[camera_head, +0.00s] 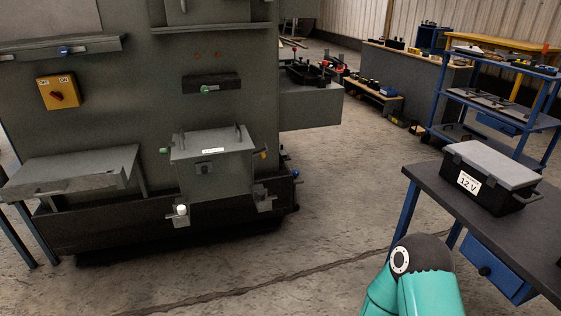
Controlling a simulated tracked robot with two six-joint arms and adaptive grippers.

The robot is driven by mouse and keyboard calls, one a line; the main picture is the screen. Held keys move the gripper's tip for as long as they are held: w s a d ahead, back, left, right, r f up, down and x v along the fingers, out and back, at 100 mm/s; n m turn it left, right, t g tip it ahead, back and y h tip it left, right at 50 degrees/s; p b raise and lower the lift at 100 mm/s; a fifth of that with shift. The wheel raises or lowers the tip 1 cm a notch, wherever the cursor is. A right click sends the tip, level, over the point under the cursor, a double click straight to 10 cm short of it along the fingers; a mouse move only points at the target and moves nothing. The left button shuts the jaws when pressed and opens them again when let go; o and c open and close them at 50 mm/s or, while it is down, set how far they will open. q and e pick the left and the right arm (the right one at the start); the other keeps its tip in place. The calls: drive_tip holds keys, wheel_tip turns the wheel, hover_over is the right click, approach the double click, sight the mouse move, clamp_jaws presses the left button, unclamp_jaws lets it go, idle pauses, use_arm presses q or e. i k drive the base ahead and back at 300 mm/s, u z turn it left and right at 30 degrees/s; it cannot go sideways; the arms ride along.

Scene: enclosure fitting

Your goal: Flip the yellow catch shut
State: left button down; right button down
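A grey box-shaped enclosure (213,178) with a white label strip is on the front of the large grey machine, left of the middle of the view. A small yellow-orange part (263,154) sticks out at its right side and looks like the yellow catch. It is too small to tell whether it is open or shut. A green-tipped part (164,151) sticks out at the enclosure's left side. Neither gripper is in view. Only a teal link of one of my arms shows at the bottom right, well apart from the enclosure.
A dark table (430,180) at the right carries a black and grey 12 V case (488,178). A yellow switch box (58,92) is on the machine's left. A grey ledge (70,176) juts out below it. The concrete floor (320,210) between machine and table is clear.

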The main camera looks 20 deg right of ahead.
sight(262, 153)
drive_tip(key=z, duration=0.05)
drive_tip(key=i, duration=1)
drive_tip(key=u, duration=0.05)
